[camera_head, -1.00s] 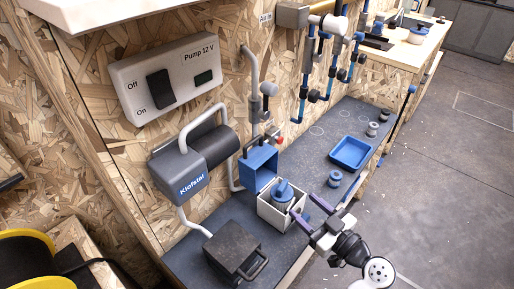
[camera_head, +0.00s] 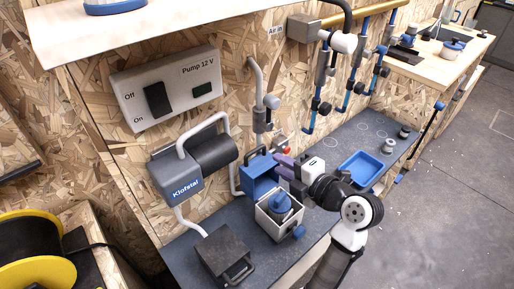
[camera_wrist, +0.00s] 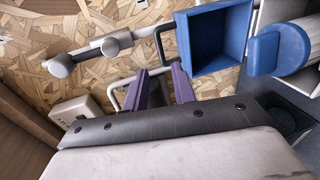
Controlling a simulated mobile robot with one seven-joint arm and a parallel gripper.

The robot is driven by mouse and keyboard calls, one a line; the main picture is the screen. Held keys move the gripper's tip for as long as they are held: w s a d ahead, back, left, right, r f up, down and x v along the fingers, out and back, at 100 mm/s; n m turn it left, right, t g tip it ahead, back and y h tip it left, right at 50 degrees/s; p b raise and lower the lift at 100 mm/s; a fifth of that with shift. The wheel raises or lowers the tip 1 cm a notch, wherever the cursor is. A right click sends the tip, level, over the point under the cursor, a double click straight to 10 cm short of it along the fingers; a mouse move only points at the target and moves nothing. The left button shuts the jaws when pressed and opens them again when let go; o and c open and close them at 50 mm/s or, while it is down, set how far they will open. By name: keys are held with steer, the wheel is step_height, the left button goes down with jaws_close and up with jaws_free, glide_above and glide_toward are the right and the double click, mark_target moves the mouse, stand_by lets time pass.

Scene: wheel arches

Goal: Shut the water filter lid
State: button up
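The water filter is a white box (camera_head: 268,226) with a blue canister (camera_head: 281,203) inside. Its blue lid (camera_head: 258,185) stands open on the wall side of the box. In the wrist view, the lid's hollow inside (camera_wrist: 218,38) faces the camera, and the blue canister top (camera_wrist: 280,48) is to its right. My gripper (camera_head: 279,166) is just right of the raised lid, with its purple fingers toward the wall. In the wrist view, the fingers (camera_wrist: 160,88) are apart with nothing between them, below and left of the lid. Contact with the lid cannot be told.
A pump (camera_head: 185,175) and a dark box with a handle (camera_head: 225,252) stand left of the filter. A blue tray (camera_head: 361,168) lies right. Pipes with valves (camera_head: 325,75) hang on the wall behind. The bench has some bare room near the tray.

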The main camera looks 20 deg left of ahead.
mark_target(257, 151)
steer(key=p+x, duration=0.2)
steer(key=x, duration=0.8)
steer(key=shift+w+a+p, duration=0.2)
steer(key=shift+w+p, duration=0.05)
steer(key=shift+p, duration=0.1)
jaws_close()
